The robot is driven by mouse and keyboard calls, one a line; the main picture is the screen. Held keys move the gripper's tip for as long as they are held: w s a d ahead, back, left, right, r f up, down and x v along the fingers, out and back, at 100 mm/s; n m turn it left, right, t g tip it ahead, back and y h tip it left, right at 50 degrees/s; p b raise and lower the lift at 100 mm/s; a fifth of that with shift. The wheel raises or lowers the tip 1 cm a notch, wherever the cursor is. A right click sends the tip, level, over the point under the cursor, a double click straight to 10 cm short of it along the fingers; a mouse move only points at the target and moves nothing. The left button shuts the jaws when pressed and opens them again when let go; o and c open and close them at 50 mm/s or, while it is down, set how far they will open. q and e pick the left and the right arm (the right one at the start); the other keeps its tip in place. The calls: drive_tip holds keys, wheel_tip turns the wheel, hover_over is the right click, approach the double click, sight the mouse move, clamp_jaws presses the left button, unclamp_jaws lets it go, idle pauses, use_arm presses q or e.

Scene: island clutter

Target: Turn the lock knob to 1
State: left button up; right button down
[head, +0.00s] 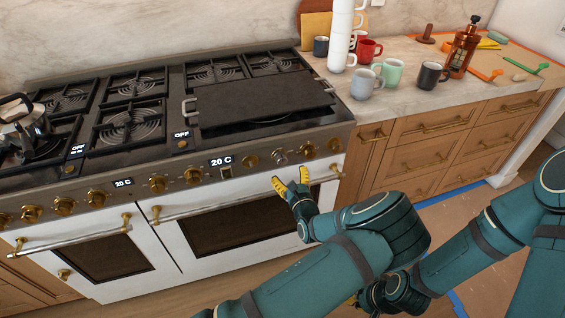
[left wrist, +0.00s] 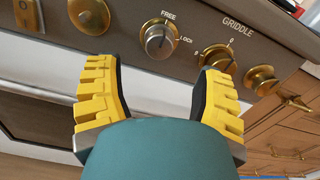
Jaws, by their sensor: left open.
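The lock knob (left wrist: 158,40) is a silver knob on a brass ring, with FREE printed above it and LOCK to its right. It also shows on the oven's front panel in the head view (head: 279,157). Its exact pointer direction is hard to tell. My left gripper (head: 291,177) is open and empty just below and in front of the knob. In the left wrist view its yellow fingers (left wrist: 156,70) stand apart, one to each side below the knob, not touching it.
A brass knob (left wrist: 88,14) is left of the lock knob and the griddle knob (left wrist: 218,58) is right of it. The oven door handle (head: 215,206) runs below the panel. Mugs (head: 367,84) stand on the counter (head: 405,104) at right.

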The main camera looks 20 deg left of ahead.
sight(283, 162)
use_arm(q)
drive_tip(key=b+x, duration=0.1)
drive_tip(key=x, duration=0.6)
drive_tip(key=shift+w+a, duration=0.2)
drive_tip(key=shift+w, duration=0.05)
clamp_jaws()
